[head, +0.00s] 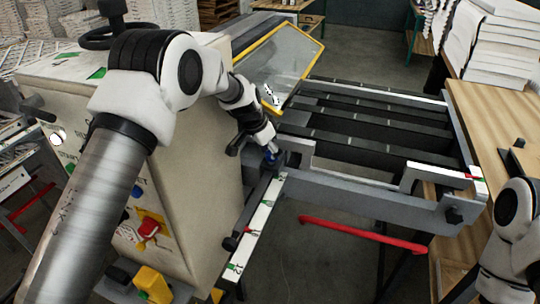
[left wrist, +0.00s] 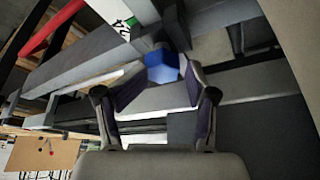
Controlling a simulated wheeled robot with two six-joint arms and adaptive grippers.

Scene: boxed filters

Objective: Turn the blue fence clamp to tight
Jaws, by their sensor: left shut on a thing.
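The blue fence clamp (head: 271,157) is a small blue knob at the near left corner of the machine's grey fence and rail frame. My left gripper (head: 268,146) reaches it from above and covers most of it in the head view. In the left wrist view the clamp shows as a blue block (left wrist: 162,66) at the fingertips. The two fingers of the left gripper (left wrist: 158,88) stand on either side of it, closed on it. The clamp's underside and its exact turn angle are hidden.
A white scale bar (head: 258,222) with green and red marks runs below the clamp. A clear guard with a yellow frame (head: 308,41) stands close behind the gripper. A red bar (head: 362,236) crosses lower down. A wooden bench (head: 499,112) stands at right.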

